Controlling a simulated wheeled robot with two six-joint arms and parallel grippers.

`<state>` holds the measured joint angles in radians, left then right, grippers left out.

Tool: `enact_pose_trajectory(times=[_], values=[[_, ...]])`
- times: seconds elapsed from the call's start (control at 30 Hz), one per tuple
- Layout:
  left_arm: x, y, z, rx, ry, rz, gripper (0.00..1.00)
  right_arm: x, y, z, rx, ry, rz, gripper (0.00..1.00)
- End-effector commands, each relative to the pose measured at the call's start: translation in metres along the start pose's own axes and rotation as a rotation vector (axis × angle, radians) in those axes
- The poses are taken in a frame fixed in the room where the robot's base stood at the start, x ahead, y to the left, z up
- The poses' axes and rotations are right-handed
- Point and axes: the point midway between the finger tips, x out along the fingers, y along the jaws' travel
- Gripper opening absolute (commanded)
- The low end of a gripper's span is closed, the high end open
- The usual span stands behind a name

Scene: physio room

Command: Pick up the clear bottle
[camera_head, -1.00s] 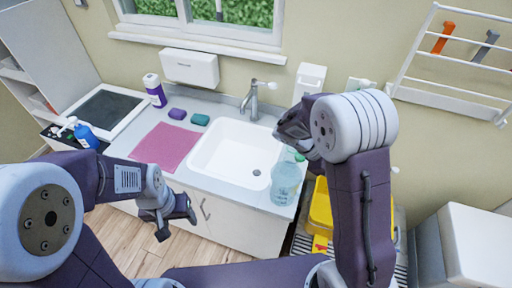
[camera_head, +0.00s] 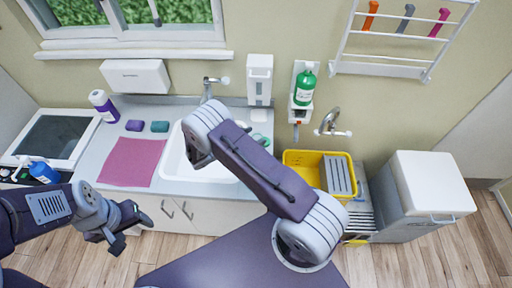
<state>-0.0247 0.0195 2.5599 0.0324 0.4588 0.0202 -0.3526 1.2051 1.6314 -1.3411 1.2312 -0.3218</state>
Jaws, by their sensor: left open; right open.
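The clear bottle is not visible now; my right arm covers the counter strip right of the sink, where it stood a second ago. My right gripper (camera_head: 197,153) is over the left part of the white sink (camera_head: 172,165), partly hidden by its own wrist. It is open, and I see nothing between its fingers. My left gripper (camera_head: 130,230) is open and empty, low in front of the cabinet below the pink mat.
The counter holds a pink mat (camera_head: 132,162), a purple-labelled bottle (camera_head: 104,107) and two small blocks. A blue bottle (camera_head: 40,170) stands at far left. A green bottle (camera_head: 305,86) is on a wall holder. A yellow basket (camera_head: 300,158) and grey bin (camera_head: 425,195) are right.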

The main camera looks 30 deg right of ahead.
Motion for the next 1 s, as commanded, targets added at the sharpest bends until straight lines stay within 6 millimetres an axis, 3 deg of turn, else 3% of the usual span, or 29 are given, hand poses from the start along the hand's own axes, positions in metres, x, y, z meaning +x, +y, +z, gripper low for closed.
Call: enact_pose_trajectory(times=[0.03,0.13,0.27,0.47,0.5,0.7,0.73,1.0], values=[[-0.013,0.000,-0.001,0.000,0.000,0.000,0.63,0.008,-0.003,0.007,-0.002,0.000,-0.007,0.62],[-0.026,0.001,-0.003,0.000,0.001,0.000,0.63,0.027,-0.004,0.009,-0.002,0.000,-0.006,0.62],[-0.028,0.001,-0.003,0.000,0.001,0.000,0.63,0.043,-0.003,0.005,0.001,0.001,-0.004,0.62],[-0.026,0.001,-0.003,0.000,0.000,0.000,0.63,0.046,-0.002,0.003,0.001,0.001,-0.001,0.62],[-0.026,0.001,-0.003,0.000,0.000,0.000,0.63,0.046,-0.002,0.003,0.001,0.001,-0.001,0.60],[-0.026,0.001,-0.003,0.000,0.000,0.000,0.63,0.046,-0.002,0.003,0.001,0.001,-0.002,0.04],[-0.026,0.001,-0.003,0.000,0.000,0.000,0.63,0.046,-0.002,0.003,0.001,0.001,-0.002,0.00],[-0.026,0.001,-0.003,0.000,0.000,0.000,0.63,0.046,-0.002,0.003,0.001,0.000,-0.002,0.00]])
